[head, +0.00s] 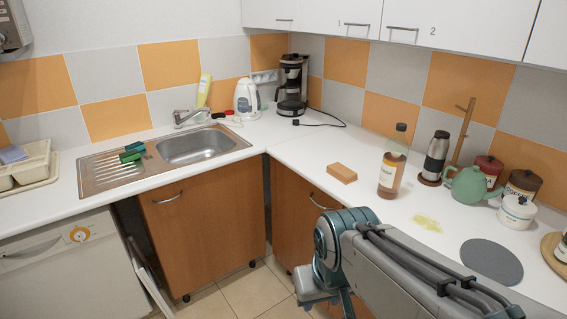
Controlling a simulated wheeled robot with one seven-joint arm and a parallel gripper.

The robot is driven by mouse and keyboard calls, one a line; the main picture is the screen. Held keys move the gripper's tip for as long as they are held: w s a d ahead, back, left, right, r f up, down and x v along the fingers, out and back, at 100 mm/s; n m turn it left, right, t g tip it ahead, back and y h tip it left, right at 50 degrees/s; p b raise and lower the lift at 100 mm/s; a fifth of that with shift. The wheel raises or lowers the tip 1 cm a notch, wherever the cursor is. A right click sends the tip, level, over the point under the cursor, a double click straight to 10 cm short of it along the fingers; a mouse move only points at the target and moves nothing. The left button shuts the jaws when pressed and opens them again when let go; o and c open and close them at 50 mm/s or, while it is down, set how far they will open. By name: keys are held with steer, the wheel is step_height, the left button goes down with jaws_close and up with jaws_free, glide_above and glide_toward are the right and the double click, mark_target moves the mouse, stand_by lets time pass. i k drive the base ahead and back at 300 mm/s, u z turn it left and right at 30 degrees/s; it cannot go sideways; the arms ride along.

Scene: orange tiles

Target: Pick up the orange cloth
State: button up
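An orange-brown, flat, block-shaped thing (342,173) lies on the white counter, left of a bottle. It is the only loose orange thing I see on the counter, and I cannot tell whether it is a folded cloth or a sponge. My arm reaches in from the lower right, and its bent joint is in front of the cabinet below the counter edge. My gripper is out of view.
An amber bottle (389,176) stands close to the right of the block. A steel flask (435,157), green teapot (468,185) and white jar (516,212) stand further right. A yellow stain (428,223) and grey round mat (491,261) lie nearer. The counter left of the block is clear.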

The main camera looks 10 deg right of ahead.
mark_target(338, 171)
steer(key=u, duration=0.2)
steer(key=i, duration=0.7)
steer(key=z, duration=0.6)
steer(key=i, duration=0.7)
steer(key=z, duration=0.6)
